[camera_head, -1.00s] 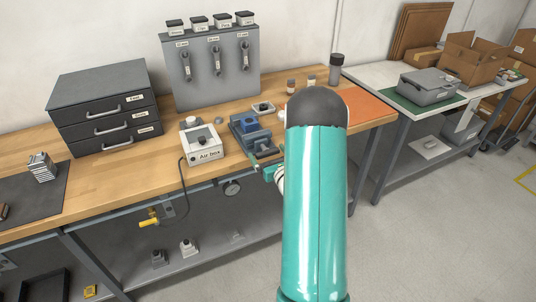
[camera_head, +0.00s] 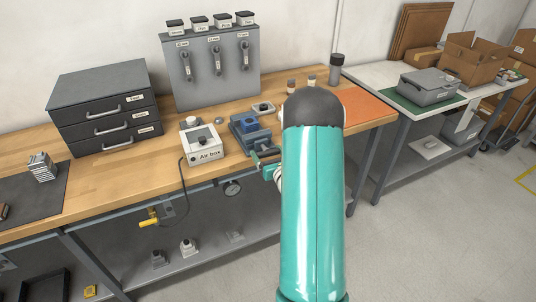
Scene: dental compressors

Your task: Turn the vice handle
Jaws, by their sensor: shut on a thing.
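The blue vice (camera_head: 246,130) stands at the front edge of the wooden bench, right of the white air box. Its handle (camera_head: 266,155) shows as a bar at the vice's front, over the bench edge. My gripper (camera_head: 268,168) is at this handle and is shut on it. My teal arm hides the gripper's right side and part of the handle, so the exact grasp is small and hard to make out.
The air box (camera_head: 206,153) stands close left of the vice, with a hose hanging down. Small jars (camera_head: 291,86) and an orange mat (camera_head: 367,105) lie to the right.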

